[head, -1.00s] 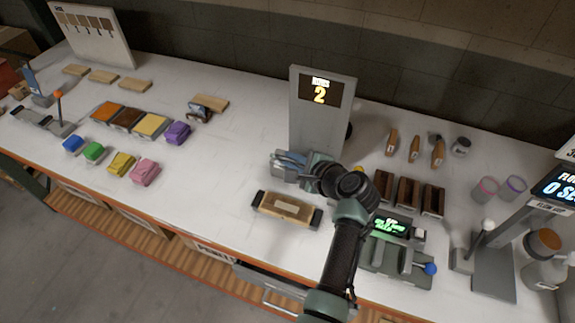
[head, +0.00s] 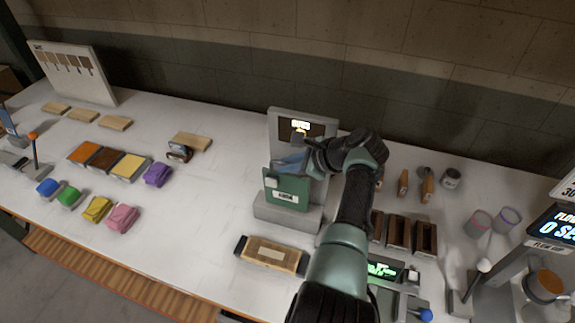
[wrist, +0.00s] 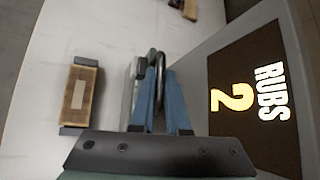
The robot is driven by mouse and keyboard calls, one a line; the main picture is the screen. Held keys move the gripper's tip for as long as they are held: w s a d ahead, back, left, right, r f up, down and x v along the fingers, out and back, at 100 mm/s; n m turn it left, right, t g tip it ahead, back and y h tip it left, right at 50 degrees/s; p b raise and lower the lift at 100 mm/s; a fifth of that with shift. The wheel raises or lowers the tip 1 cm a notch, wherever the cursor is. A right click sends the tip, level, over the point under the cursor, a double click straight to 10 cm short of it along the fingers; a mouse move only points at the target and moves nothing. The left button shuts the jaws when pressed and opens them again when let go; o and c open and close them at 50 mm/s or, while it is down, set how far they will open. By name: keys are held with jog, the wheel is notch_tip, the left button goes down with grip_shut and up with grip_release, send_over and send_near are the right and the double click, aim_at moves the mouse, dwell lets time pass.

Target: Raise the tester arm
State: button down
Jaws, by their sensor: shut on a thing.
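The tester (head: 290,217) is a grey stand with an upright panel and a dark display, which reads RUBS 2 in the wrist view (wrist: 245,97). Its arm carries a green labelled block (head: 288,192), which stands tilted up in front of the panel, above the grey base. My gripper (head: 290,163) is at the block's top edge. In the wrist view its blue fingers (wrist: 160,100) are shut on a dark looped handle (wrist: 157,62) beside a pale plate edge. My gripper hides part of the display in the head view.
A wooden block in a dark-ended holder (head: 272,255) lies in front of the tester. Dark wooden blocks (head: 398,232) and a device with a green screen (head: 385,271) are to the right. Coloured pads (head: 96,209) lie left. The table between is clear.

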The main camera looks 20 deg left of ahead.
dwell(0.4)
jog(key=c, duration=1.2)
grip_release()
jog(key=b+v, duration=0.2)
jog(key=v, duration=1.1)
jog(key=shift+f, duration=0.1)
